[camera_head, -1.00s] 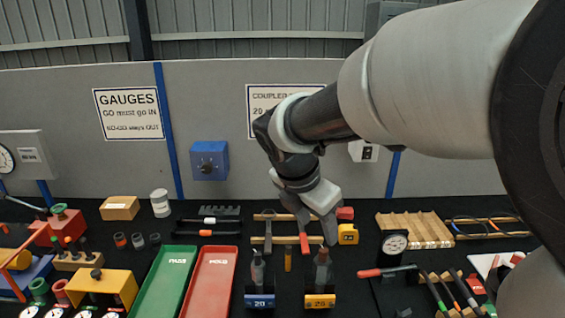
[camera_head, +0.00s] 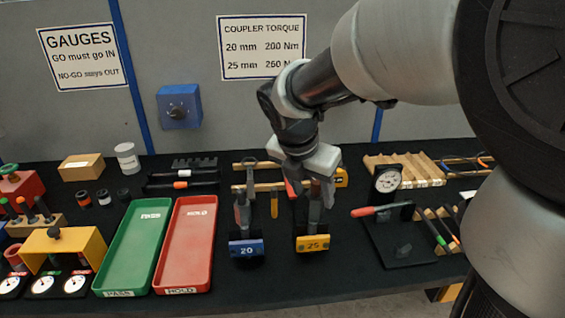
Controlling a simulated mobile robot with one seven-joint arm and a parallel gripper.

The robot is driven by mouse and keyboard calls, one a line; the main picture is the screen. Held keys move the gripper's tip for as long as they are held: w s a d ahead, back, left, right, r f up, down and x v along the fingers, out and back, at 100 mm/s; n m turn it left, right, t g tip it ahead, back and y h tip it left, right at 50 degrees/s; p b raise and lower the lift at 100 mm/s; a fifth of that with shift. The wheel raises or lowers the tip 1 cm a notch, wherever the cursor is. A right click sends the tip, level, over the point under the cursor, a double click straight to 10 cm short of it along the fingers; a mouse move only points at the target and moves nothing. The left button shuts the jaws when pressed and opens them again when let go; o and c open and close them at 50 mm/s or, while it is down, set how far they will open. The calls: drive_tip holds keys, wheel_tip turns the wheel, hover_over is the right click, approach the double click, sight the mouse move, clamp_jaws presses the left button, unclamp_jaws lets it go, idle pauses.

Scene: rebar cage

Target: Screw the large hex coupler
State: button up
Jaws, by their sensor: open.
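A yellow stand marked 25 (camera_head: 313,244) holds an upright dark grey piece (camera_head: 315,212). A blue stand marked 20 (camera_head: 246,248) to its left holds a similar grey piece (camera_head: 242,214). I cannot tell at this size which part is the large hex coupler. My gripper (camera_head: 311,186) points down, open, just above and behind the piece in the 25 stand. The gripper overlaps the top of that piece in view, so I cannot tell whether they touch.
A green PASS tray (camera_head: 106,278) and a red HOLD tray (camera_head: 159,270) lie to the left. A dial gauge (camera_head: 387,179) and a red-handled tool (camera_head: 376,210) are to the right. Wooden racks (camera_head: 372,162) stand behind. Dark table shows between the trays and stands.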

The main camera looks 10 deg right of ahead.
sight(312, 193)
drive_tip(key=shift+b+x, duration=0.9)
drive_tip(key=shift+x, duration=0.7)
drive_tip(key=c, duration=1)
drive_tip(key=shift+c, duration=0.2)
